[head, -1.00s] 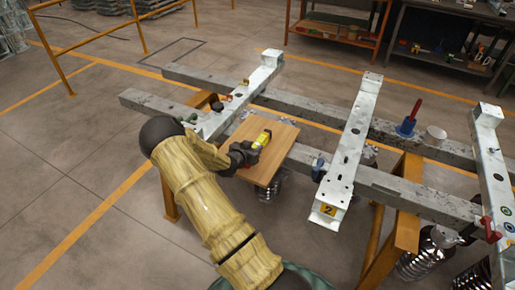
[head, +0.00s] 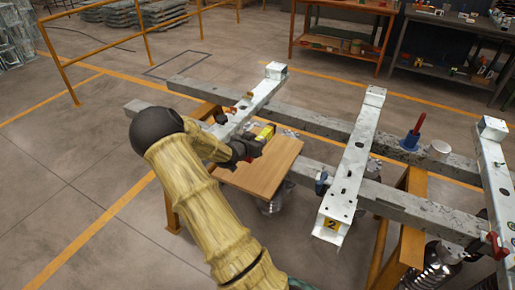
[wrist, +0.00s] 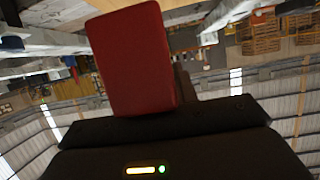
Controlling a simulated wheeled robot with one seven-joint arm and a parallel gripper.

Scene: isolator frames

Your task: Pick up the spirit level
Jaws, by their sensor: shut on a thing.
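The spirit level is a small yellow bar (head: 265,132) in the head view, at the tip of my gripper (head: 252,147). My gripper is shut on it and covers part of it. The level appears just above the far left part of a wooden board (head: 262,172), seemingly clear of it. In the wrist view a red block-like piece (wrist: 132,60) stands up in front of the dark gripper body (wrist: 165,132); I cannot tell whether it is an end of the level.
White steel beams (head: 350,160) lie across long grey bars (head: 410,206) on orange trestles. Open floor (head: 80,190) lies left of my arm.

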